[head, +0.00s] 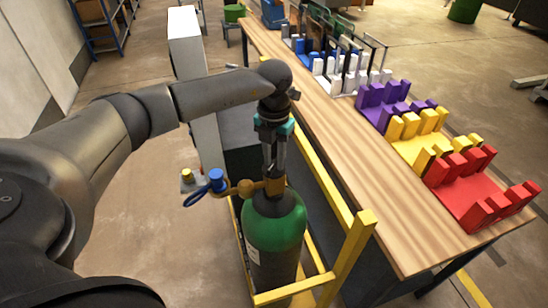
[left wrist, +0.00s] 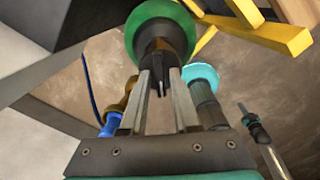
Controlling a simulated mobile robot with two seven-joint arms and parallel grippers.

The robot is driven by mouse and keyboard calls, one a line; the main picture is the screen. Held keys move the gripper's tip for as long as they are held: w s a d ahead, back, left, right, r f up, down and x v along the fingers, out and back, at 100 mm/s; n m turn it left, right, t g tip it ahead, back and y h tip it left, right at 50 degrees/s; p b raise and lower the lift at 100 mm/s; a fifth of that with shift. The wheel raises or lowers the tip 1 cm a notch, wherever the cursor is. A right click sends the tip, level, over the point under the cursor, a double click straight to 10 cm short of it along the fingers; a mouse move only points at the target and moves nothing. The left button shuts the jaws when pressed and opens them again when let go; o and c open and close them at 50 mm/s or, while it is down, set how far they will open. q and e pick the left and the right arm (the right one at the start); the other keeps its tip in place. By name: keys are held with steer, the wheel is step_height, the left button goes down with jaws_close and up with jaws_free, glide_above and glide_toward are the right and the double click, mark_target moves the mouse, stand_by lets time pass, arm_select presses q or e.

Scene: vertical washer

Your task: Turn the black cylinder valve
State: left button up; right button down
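A gas cylinder (head: 273,232) with a green shoulder stands upright in a yellow frame. A brass fitting (head: 247,188) with a blue gauge (head: 217,180) extends from its neck. My left gripper (head: 272,174) points down over the cylinder's top, and its fingers hide most of the valve in the head view. In the left wrist view the green shoulder (left wrist: 180,22) lies beyond the fingers. The dark valve (left wrist: 160,52) is in line with the gap between the parted fingertips (left wrist: 160,74). I cannot tell whether they touch it. My right gripper is not in view.
A long wooden table (head: 345,165) stands to the right, holding red (head: 470,195), yellow (head: 415,140) and purple (head: 390,105) block racks. The yellow frame (head: 352,250) rises beside the cylinder. A tall white-topped grey cabinet (head: 185,28) stands behind. Open floor (head: 150,235) lies left of the cylinder.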

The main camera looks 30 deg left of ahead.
mark_target(274, 163)
arm_select(q)
steer(key=shift+o, duration=1)
step_height(274, 163, up, 15)
steer(key=b, duration=0.1)
